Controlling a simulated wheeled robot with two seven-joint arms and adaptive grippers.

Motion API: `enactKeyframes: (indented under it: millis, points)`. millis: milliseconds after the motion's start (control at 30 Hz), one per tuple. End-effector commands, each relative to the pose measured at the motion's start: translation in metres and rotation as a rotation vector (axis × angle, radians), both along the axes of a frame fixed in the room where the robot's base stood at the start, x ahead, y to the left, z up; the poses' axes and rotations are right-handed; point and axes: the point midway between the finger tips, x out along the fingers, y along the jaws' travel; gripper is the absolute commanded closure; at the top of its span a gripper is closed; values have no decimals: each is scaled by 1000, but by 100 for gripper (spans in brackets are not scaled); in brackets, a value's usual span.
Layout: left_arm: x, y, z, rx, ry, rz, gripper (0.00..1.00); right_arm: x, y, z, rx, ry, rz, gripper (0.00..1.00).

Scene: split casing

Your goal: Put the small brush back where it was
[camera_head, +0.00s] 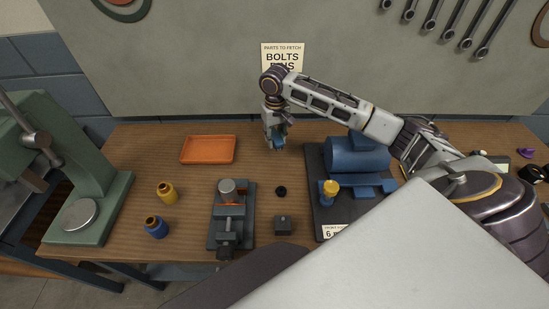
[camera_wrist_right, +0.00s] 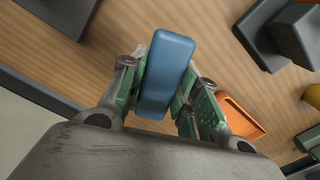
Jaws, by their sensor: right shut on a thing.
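My right gripper (camera_head: 276,141) is over the back of the bench, beneath the wall sign. It is shut on a smooth blue piece (camera_wrist_right: 168,72), which shows between the green finger pads in the right wrist view. In the head view only a small blue bit of it (camera_head: 279,145) shows under the fingers. No bristles show on it, so I cannot tell for sure that it is the small brush. Whether it touches the bench is unclear. My left gripper is not in view.
An orange tray (camera_head: 208,150) lies left of the gripper. A blue casing (camera_head: 355,156) on a dark mat stands to the right.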

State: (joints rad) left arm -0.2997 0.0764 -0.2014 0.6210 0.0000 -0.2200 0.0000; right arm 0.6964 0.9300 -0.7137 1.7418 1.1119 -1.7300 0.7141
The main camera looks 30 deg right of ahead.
Motion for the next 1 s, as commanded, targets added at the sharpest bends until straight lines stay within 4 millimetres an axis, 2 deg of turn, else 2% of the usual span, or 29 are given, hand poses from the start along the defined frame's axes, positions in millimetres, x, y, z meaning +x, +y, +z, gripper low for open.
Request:
enactKeyframes:
  millis: [433,800,1000]
  points:
    - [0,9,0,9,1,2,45,0,-1,-3,-1,0,0,92]
    - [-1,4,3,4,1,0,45,0,-1,-41,0,1,-2,92]
    - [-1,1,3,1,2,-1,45,0,-1,-50,-1,-1,0,92]
